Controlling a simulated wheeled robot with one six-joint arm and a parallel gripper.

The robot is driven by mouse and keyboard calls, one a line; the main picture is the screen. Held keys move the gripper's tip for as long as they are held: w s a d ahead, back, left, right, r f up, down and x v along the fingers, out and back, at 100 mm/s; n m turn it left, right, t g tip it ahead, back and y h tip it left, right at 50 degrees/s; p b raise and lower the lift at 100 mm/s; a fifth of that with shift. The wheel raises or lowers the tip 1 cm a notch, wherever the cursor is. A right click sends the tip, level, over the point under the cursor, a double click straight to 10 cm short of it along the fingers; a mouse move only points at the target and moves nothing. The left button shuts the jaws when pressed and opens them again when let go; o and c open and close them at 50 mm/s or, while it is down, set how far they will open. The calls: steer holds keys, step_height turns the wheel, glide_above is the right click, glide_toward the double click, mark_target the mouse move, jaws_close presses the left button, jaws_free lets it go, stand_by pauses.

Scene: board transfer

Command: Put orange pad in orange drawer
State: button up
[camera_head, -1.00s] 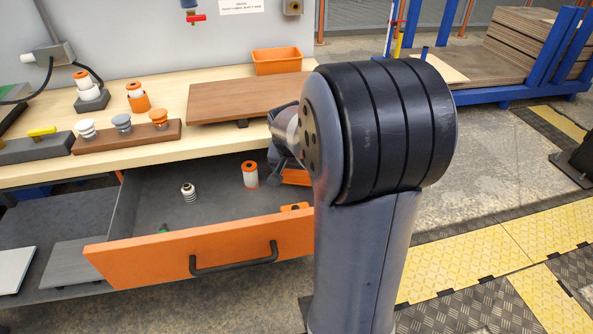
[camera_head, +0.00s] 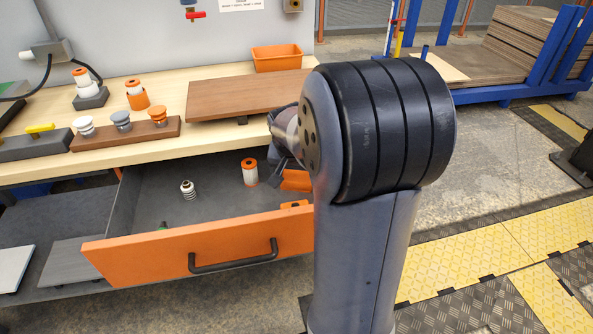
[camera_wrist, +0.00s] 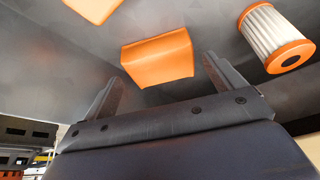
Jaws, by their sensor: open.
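The orange pad (camera_wrist: 158,62) shows in the wrist view as a plain orange block inside the grey-floored drawer, just beyond and between my fingertips. In the head view the pad (camera_head: 297,181) is partly hidden by my arm. The orange drawer (camera_head: 150,254) is pulled open below the wooden bench. My gripper (camera_wrist: 163,72) is open, its two dark fingers apart with a gap to the pad. I cannot tell whether the pad lies fully flat on the drawer floor.
A white and orange cylinder (camera_head: 249,172) stands in the drawer, right of the pad in the wrist view (camera_wrist: 272,38). A small ribbed part (camera_head: 188,190) and another orange piece (camera_head: 294,205) are also in the drawer. A brown board (camera_head: 245,97) lies on the bench above.

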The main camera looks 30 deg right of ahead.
steer(key=shift+r+p, duration=0.3)
steer(key=shift+r, duration=0.2)
steer(key=p+v, duration=0.2)
steer(key=v, duration=1)
steer(key=shift+p, duration=0.3)
steer(key=shift+c, duration=0.4)
